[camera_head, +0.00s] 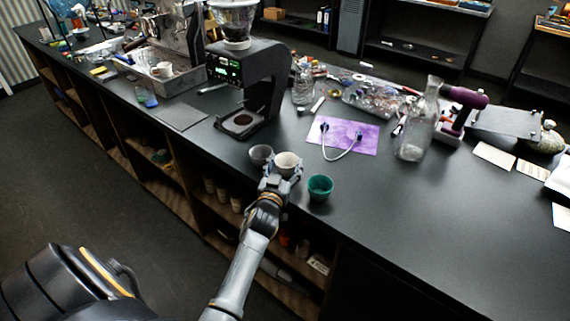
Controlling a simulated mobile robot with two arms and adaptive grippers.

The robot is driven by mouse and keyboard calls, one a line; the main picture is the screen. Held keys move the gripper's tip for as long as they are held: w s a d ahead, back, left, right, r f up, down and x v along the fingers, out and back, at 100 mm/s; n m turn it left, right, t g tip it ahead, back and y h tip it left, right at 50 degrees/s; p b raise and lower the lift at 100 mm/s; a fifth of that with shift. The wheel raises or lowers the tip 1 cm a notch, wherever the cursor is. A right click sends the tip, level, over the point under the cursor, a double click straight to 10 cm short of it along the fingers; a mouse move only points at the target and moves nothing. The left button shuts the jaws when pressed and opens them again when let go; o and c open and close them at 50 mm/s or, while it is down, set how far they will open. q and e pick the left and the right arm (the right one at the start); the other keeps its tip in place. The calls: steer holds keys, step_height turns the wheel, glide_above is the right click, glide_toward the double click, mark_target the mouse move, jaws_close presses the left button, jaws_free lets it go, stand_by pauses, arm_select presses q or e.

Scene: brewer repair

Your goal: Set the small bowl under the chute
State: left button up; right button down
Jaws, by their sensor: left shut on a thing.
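The grinder (267,70) stands on the dark counter, with a lit green display on its front. Its chute is hard to make out below the display; the round base plate (238,123) under it looks bare. My left gripper (280,175) is at the counter's front edge, shut on a small white bowl (288,160), whose far side shows above the fingers. A grey bowl (260,153) is just left of it, and a green bowl (320,187) stands to the right, apart from the gripper. The fingertips are partly hidden. My right gripper is not in view.
A purple mat (343,135) with a looped white cable lies behind the bowls. A glass bottle (415,130) stands right of it and a clear jar (302,88) beside the grinder. The counter (400,210) is clear at the front right.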

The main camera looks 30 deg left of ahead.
arm_select(q)
steer(key=o, duration=1.3)
steer(key=shift+f, duration=0.1)
steer(key=shift+f, duration=0.1)
steer(key=shift+s+d+f, duration=0.1)
steer(key=shift+s, duration=0.25)
steer(key=shift+b+v, duration=1.6)
steer(key=shift+v, duration=4.95)
